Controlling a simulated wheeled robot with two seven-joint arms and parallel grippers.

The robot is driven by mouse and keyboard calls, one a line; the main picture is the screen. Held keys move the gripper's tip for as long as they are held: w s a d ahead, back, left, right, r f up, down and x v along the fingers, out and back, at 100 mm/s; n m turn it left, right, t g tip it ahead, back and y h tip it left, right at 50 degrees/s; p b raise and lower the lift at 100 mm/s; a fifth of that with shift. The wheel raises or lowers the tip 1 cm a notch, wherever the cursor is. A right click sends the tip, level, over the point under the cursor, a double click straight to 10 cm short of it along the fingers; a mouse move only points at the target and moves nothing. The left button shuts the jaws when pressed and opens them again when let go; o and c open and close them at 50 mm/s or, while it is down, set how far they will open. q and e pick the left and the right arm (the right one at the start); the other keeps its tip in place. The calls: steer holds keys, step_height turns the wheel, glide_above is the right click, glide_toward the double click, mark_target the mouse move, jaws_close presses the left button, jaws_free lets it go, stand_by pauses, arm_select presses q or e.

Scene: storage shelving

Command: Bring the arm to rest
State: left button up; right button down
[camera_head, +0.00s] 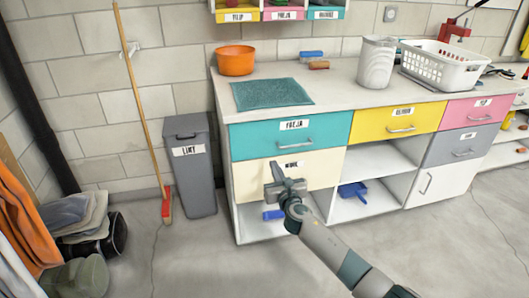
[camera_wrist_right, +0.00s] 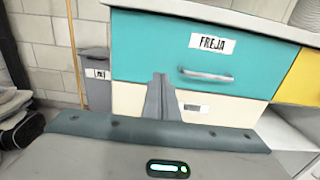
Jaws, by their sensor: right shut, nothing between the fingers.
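My right arm comes in from the lower right in the head view. Its gripper (camera_head: 276,172) is in front of the cream drawer (camera_head: 252,181) below the teal drawer (camera_head: 255,137). The fingers are shut with nothing between them. In the right wrist view the closed fingers (camera_wrist_right: 162,98) stand upright before the cream drawer, below the teal drawer labelled FREJA (camera_wrist_right: 150,45). Both drawers look shut. Whether the fingertips touch the drawer front cannot be told. My left gripper is not in view.
The counter (camera_head: 340,82) holds an orange bowl (camera_head: 236,62), a teal mat (camera_head: 272,94), a white container (camera_head: 375,65) and a white basket (camera_head: 440,68). A grey bin (camera_head: 190,170) and a broom (camera_head: 140,90) stand left. Open shelves (camera_head: 375,165) hold blue items. Floor in front is clear.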

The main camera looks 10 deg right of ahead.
steer(key=s+f+m+g+p, duration=0.2)
steer(key=s+f+m+g, duration=0.2)
steer(key=s+f+m, duration=0.75)
steer(key=s+f+m+g+p, duration=0.3)
steer(key=s+f+m, duration=0.4)
steer(key=s+f, duration=0.85)
arm_select(q)
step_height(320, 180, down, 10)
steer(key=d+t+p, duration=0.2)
steer(key=p, duration=0.1)
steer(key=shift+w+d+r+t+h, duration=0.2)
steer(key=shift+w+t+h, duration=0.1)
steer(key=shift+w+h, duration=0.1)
arm_select(e)
steer(key=s+f+m+g, duration=0.2)
steer(key=s+f+m, duration=0.3)
steer(key=s, duration=0.5)
steer(key=s+a+f+m+g, duration=0.1)
steer(key=s+f+m, duration=0.4)
steer(key=s, duration=0.5)
steer(key=s+f+m+g, duration=0.2)
steer(key=s+f+m, duration=0.3)
steer(key=s, duration=0.5)
steer(key=shift+a+f+m+g+y, duration=0.15)
steer(key=shift+f+m+g+y, duration=0.05)
steer(key=shift+m+g+y, duration=0.15)
